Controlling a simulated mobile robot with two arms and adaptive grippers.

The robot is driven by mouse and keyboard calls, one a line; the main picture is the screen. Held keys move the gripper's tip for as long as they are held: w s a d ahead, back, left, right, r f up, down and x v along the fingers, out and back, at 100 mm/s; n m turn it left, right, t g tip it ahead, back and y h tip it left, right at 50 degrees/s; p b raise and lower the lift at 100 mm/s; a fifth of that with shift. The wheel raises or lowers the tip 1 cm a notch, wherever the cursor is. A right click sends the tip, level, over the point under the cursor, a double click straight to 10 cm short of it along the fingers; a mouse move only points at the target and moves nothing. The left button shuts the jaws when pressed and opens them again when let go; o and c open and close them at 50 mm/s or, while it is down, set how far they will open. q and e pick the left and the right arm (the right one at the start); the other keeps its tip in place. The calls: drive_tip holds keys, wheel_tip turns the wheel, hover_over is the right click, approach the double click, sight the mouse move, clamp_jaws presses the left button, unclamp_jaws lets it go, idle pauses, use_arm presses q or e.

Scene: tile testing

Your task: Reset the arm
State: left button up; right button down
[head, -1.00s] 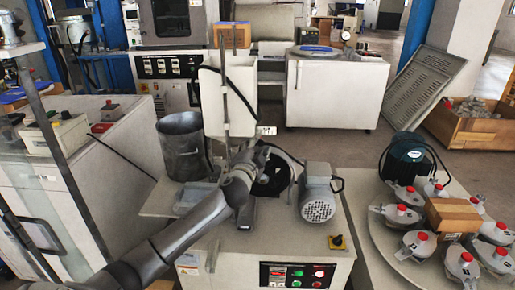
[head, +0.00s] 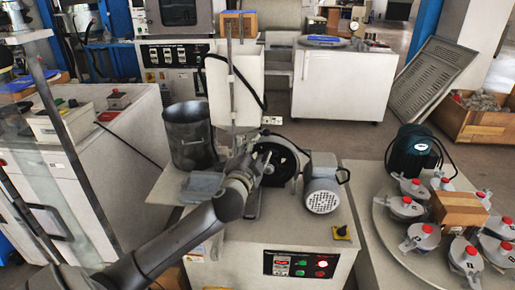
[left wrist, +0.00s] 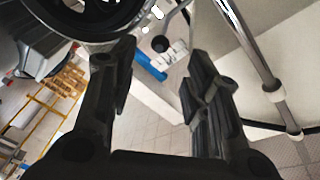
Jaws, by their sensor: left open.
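My left arm reaches in from the lower left in the head view. Its gripper (head: 250,163) is at the grinding machine, in front of the black wheel (head: 275,160), and is small and partly hidden there. In the left wrist view the left gripper (left wrist: 160,85) has its two dark fingers spread apart with nothing between them. The rim of the black wheel (left wrist: 95,32) shows close by at the upper left, and a metal rod (left wrist: 262,70) runs along the right. My right gripper is in neither view.
A grey metal bucket (head: 190,135) stands left of the wheel, and a motor (head: 322,185) is on its right. A round table (head: 385,235) at right holds several red-topped metal pots and a cardboard box (head: 460,210). A white cabinet (head: 340,85) stands behind.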

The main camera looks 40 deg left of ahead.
use_arm(q)
drive_tip(key=shift+f, duration=0.1)
idle(0.4)
